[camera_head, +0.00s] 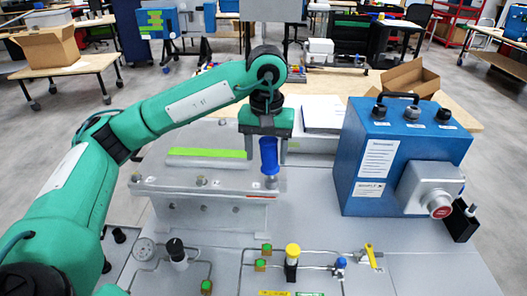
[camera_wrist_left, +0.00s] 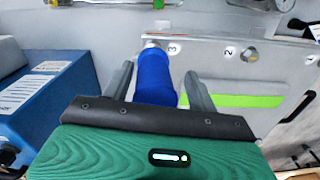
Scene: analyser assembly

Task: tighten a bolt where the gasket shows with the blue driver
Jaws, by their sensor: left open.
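The blue driver (camera_head: 269,157) stands upright at the right end of the grey plate (camera_head: 215,187). In the left wrist view the driver (camera_wrist_left: 154,76) has its metal end by the mark 3. My left gripper (camera_head: 267,152) is over it, pointing down, with a finger on either side. In the left wrist view the left gripper (camera_wrist_left: 157,80) is open, with gaps between the fingers and the driver. A bolt (camera_wrist_left: 249,54) shows by the mark 2, and another bolt (camera_head: 137,178) is at the plate's left end. I cannot tell which spot shows the gasket. My right gripper is not in view.
A blue box (camera_head: 400,150) with a handle and a red button (camera_head: 440,206) stands right of the plate. A green strip (camera_head: 207,152) lies along the plate. Pipes, a gauge (camera_head: 145,249) and a yellow-topped valve (camera_head: 292,256) are in front. An open carton (camera_head: 407,80) stands behind.

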